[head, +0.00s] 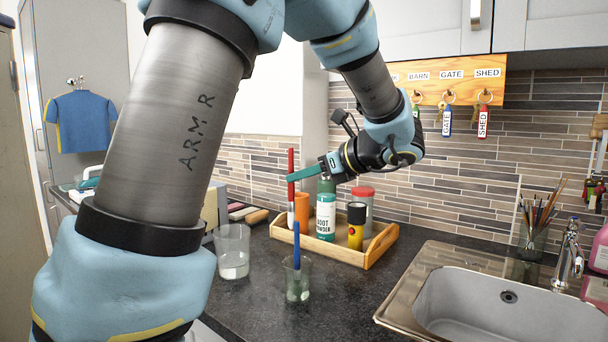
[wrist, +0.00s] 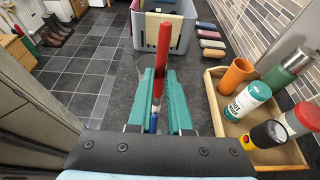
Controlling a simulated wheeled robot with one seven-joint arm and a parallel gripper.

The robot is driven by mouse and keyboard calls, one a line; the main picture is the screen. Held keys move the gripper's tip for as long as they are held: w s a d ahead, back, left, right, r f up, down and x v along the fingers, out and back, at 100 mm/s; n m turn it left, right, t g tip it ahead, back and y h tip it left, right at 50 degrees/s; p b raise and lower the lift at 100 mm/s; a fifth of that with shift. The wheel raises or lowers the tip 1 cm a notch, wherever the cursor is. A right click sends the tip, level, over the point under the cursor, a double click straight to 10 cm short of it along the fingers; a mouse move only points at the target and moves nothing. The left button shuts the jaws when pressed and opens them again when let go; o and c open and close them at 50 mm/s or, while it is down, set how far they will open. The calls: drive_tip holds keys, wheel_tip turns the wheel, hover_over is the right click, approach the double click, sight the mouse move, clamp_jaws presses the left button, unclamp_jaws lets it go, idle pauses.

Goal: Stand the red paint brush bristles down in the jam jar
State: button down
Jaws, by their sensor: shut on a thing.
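My gripper (head: 300,175) is shut on the red paint brush (head: 291,165), which hangs upright. In the wrist view, its red handle (wrist: 164,60) stands between the teal fingers (wrist: 158,100). The red brush's lower end is above this jar's rim. Left of it stands a wider glass (head: 232,262) with clear liquid.
A wooden tray (head: 350,258) behind holds a boot powder bottle (head: 326,212), a torch (head: 356,228), an orange cup (head: 303,206) and a red-lidded container. A sink (head: 490,300) and a glass of several brushes (head: 532,240) are right. Bare worktop (head: 265,310) lies in front.

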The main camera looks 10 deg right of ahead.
wheel_tip(320, 180, down, 12)
drive_tip(key=b, duration=0.8)
drive_tip(key=shift+f, duration=0.2)
idle(0.4)
drive_tip(key=c, duration=0.8)
unclamp_jaws()
drive_tip(key=shift+o, duration=0.2)
drive_tip(key=b+v, duration=0.1)
drive_tip(key=v, duration=0.9)
drive_tip(key=shift+s+d+r, duration=0.15)
drive_tip(key=shift+s+d, duration=0.1)
drive_tip(key=shift+d, duration=0.05)
